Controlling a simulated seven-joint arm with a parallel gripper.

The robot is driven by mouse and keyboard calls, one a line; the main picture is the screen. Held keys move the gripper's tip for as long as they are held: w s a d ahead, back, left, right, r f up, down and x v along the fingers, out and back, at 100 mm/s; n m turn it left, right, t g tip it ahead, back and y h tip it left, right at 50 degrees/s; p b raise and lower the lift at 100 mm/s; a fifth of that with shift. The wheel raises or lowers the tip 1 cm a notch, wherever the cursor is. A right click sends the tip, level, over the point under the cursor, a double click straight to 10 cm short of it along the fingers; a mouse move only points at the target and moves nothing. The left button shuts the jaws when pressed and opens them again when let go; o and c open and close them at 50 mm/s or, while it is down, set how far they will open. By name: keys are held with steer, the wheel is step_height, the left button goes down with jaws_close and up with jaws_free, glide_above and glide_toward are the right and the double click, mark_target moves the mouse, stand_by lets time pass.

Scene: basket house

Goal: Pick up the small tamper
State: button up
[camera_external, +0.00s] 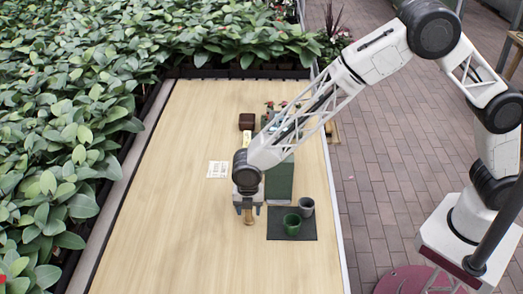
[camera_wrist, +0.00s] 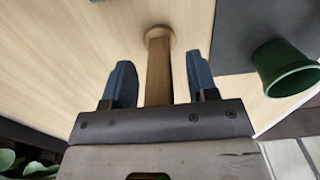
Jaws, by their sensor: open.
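The small tamper is a light wooden piece with a round end and a straight shaft. In the wrist view the tamper (camera_wrist: 158,75) stands between the two blue fingers, its round end toward the top, with a visible gap on each side. In the external view only the lower part of the tamper (camera_external: 249,219) shows, just below my gripper (camera_external: 247,210). My gripper also shows in the wrist view (camera_wrist: 158,66), open, with the fingers either side of the shaft. The shaft's near end is hidden behind the gripper body.
A green cup (camera_external: 291,224) and a grey cup (camera_external: 306,206) stand on a dark mat (camera_external: 280,236) right of the gripper. A green box (camera_external: 280,182) lies behind them. A white paper (camera_external: 217,169) and a dark brown block (camera_external: 246,121) are farther back. The table's left and front are clear.

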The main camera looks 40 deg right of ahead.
stand_by(0.5)
jaws_close()
steer(key=shift+r, duration=5)
